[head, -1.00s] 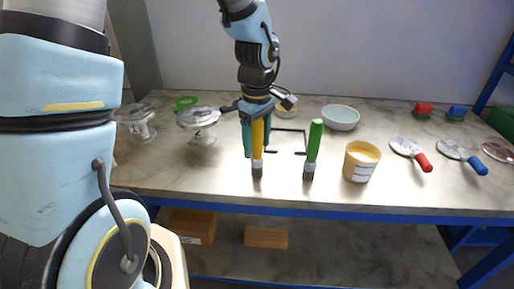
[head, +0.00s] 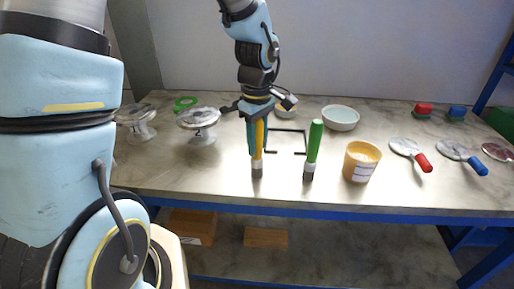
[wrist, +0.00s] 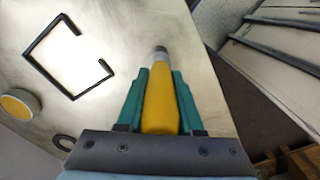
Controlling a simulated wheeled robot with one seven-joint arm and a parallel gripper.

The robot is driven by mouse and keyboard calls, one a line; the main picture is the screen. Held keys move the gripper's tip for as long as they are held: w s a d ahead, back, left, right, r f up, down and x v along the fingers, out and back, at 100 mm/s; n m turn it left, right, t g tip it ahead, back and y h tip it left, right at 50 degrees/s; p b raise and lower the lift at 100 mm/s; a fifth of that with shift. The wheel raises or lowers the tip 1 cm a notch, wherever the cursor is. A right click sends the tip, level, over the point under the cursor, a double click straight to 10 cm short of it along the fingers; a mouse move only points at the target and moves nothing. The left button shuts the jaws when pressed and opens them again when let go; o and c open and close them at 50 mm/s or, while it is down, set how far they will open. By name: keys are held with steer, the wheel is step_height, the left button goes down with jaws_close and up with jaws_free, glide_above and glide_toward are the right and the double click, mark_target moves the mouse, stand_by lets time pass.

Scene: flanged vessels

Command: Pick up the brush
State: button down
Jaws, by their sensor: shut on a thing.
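A brush with a yellow handle (head: 259,137) and a dark tip stands upright near the front edge of the table in the head view. My gripper (head: 257,130) is around its handle from above. In the wrist view the yellow handle (wrist: 160,103) lies between the two teal fingers (wrist: 158,98), which are shut on it. A second brush with a green handle (head: 315,142) stands upright to its right. I cannot tell whether the yellow brush's tip touches the table.
A black wire frame (head: 287,152) lies behind, with a pale bowl (head: 340,118) farther back. Flanged vessels (head: 198,126) stand at left. Paddles with red (head: 424,162) and blue handles lie at right.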

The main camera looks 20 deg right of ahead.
step_height(320, 180, up, 10)
steer(key=shift+r+b, duration=0.1)
steer(key=shift+b, duration=0.9)
stand_by(1.0)
